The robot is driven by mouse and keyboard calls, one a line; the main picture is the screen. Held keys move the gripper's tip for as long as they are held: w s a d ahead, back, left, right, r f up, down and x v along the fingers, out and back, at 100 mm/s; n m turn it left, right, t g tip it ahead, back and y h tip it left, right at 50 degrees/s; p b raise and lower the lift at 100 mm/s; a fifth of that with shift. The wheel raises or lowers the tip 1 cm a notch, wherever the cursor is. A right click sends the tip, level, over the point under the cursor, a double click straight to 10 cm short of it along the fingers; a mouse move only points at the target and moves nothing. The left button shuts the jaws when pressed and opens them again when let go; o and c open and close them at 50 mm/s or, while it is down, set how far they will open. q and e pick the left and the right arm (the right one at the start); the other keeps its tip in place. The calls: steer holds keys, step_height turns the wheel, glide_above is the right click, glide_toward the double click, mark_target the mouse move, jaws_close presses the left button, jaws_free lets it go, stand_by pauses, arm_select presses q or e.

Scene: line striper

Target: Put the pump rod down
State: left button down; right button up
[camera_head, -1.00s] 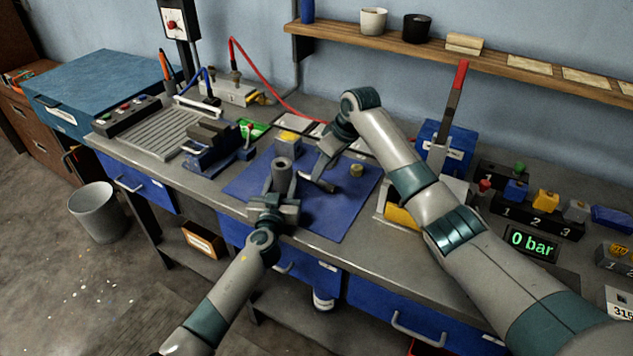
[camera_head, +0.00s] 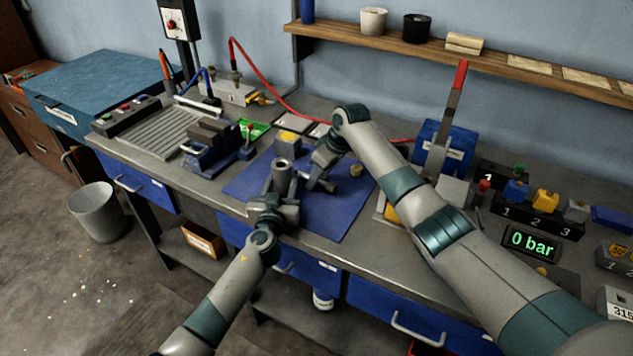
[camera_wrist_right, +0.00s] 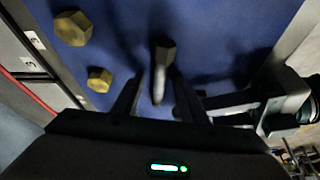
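The pump rod (camera_wrist_right: 160,75) is a grey rod with a hexagonal end; in the right wrist view it lies between the fingers of my right gripper (camera_wrist_right: 161,90), with a visible gap on each side. In the head view my right gripper (camera_head: 316,178) is low over the blue mat (camera_head: 340,215), and the rod (camera_head: 328,186) shows only partly beside it.
Brass-coloured parts (camera_head: 356,170) (camera_wrist_right: 73,28) lie near the right gripper. A vise (camera_head: 212,145) stands left of the mat. A pump with a red-tipped lever (camera_head: 453,100) and a 0 bar display (camera_head: 532,241) stand to the right. The mat's front right is clear.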

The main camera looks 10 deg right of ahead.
jaws_close()
steer(key=shift+r, duration=0.1)
step_height(320, 180, up, 10)
stand_by(0.8)
stand_by(0.3)
